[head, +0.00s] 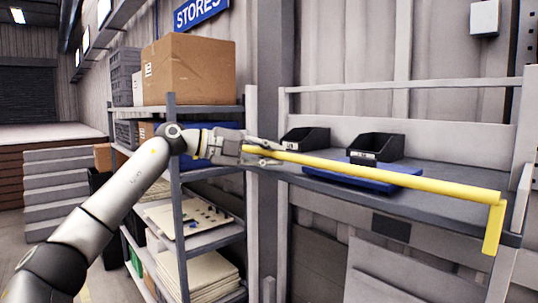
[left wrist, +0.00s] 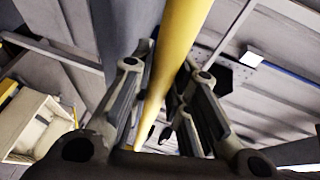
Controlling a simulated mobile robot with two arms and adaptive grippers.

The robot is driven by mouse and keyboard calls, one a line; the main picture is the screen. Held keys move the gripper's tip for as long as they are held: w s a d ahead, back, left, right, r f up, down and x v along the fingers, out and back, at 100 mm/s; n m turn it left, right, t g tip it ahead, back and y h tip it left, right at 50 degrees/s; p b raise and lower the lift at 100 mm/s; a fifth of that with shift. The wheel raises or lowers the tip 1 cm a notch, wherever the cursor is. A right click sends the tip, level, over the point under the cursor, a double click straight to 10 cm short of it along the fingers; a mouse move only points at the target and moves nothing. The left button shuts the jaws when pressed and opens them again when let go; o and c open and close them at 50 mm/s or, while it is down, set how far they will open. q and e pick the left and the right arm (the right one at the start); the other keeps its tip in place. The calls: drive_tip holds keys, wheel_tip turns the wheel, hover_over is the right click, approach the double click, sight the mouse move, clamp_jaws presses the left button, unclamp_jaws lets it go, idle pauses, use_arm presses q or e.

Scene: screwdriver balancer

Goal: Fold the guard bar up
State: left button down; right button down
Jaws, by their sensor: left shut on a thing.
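The yellow guard bar (head: 385,174) runs across the front of the grey workbench (head: 465,186) in the head view, close to level with the bench top. Its right end has a short yellow piece (head: 494,229) pointing down. My left gripper (head: 270,152) is at the bar's left end, shut on it. In the left wrist view the bar (left wrist: 178,50) passes between the two fingers of the left gripper (left wrist: 165,110). My right gripper is in neither view.
Two black bins (head: 376,147) (head: 306,139) and a blue mat (head: 398,177) are on the bench behind the bar. A grey shelf rack (head: 176,210) with a cardboard box (head: 189,69) stands left of the bench, close to my left arm. The space above the bar looks clear.

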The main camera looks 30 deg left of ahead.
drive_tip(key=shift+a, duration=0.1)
use_arm(q)
drive_tip(key=c, duration=1.4)
unclamp_jaws()
drive_tip(key=shift+w+d, duration=0.1)
drive_tip(key=shift+o, duration=0.2)
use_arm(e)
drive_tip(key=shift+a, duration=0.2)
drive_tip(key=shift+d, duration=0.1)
use_arm(q)
drive_tip(key=shift+a, duration=0.2)
drive_tip(key=v, duration=1.1)
drive_tip(key=shift+s, duration=0.35)
drive_tip(key=shift+a+r, duration=0.1)
drive_tip(key=shift+a, duration=0.05)
